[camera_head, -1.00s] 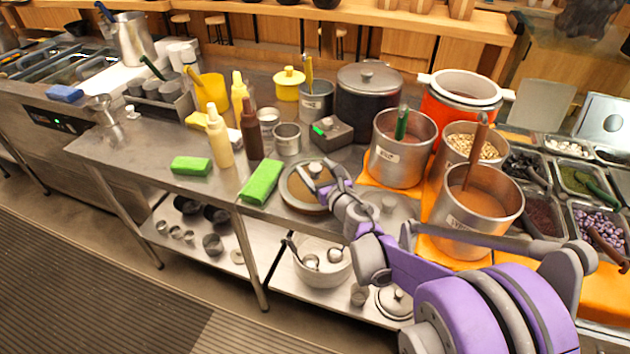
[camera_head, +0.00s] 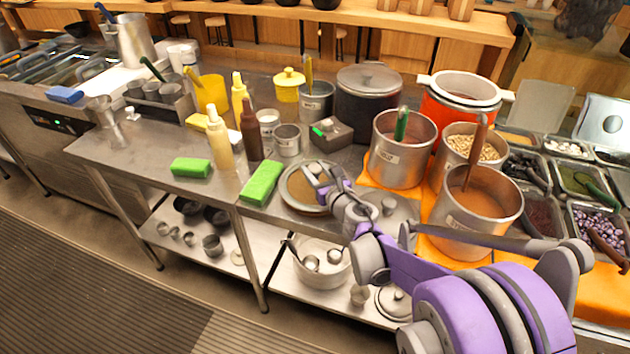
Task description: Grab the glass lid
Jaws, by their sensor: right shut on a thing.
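A round glass lid (camera_head: 297,196) with a metal rim and a brownish look through it lies at the front edge of the steel counter, right of a green sponge. My right gripper (camera_head: 316,170) is over the lid's middle, shut on what appears to be its knob. The fingers hide the knob. The lid looks flat on or very close to the counter; I cannot tell if it is lifted. My left gripper is not in view.
A green sponge (camera_head: 262,182) is left of the lid. A metal lid (camera_head: 391,208) lies to its right, partly behind my arm. Steel pots (camera_head: 403,150) stand on orange cloth at right.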

